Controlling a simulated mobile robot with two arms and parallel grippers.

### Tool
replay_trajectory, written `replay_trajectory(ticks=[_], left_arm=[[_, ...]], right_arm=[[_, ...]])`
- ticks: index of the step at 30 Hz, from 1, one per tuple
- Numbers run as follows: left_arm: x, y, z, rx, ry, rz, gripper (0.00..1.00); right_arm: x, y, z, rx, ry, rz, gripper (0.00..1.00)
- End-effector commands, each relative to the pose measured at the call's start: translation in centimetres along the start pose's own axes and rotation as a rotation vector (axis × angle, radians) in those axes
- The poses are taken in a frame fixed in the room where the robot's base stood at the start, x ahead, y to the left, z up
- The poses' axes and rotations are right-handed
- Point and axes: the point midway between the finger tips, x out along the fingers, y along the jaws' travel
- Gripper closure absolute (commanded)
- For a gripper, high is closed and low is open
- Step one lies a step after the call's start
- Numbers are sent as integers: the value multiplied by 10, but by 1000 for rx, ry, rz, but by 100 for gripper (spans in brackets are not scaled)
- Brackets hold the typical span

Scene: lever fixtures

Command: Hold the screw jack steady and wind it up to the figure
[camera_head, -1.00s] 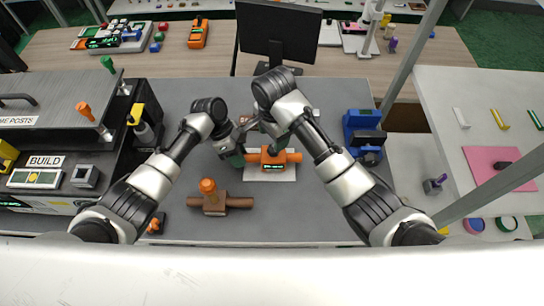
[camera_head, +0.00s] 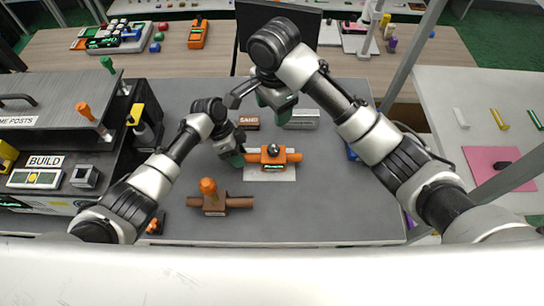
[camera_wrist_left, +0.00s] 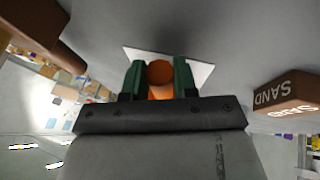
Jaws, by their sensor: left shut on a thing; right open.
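The screw jack (camera_head: 271,158) is an orange body with a dark round knob on top and a green readout on its front, too small to read. It stands on a white plate (camera_head: 270,175) in the middle of the grey table. My left gripper (camera_head: 240,158) is shut on the jack's left orange arm, which shows end-on between green fingers in the left wrist view (camera_wrist_left: 160,75). My right gripper (camera_head: 271,105) is open and empty, raised above and behind the jack, apart from it.
A brown block marked SAND (camera_head: 249,122) and a grey block (camera_head: 302,119) stand behind the jack. A brown fixture with an orange knob (camera_head: 211,198) sits at front left.

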Motion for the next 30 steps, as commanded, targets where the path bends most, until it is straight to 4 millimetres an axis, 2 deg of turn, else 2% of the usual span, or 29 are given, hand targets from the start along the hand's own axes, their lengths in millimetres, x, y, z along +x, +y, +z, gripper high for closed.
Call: replay_trajectory(ticks=[7,8,12,14,23,26,30], left_arm=[[0,0,0,0,0,0,100],[0,0,0,0,0,0,70],[0,0,0,0,0,0,49],[0,0,0,0,0,0,42],[-3,0,0,0,0,-1,42],[-12,-1,0,0,0,-2,42],[-39,-1,0,1,-1,-5,42]], right_arm=[[0,0,0,0,-1,0,43],[0,0,0,0,-1,0,43],[0,0,0,0,-1,0,43],[0,0,0,0,-1,0,43],[0,0,0,0,-1,-1,43],[0,0,0,0,-1,-1,43],[0,0,0,0,-1,-1,43]])
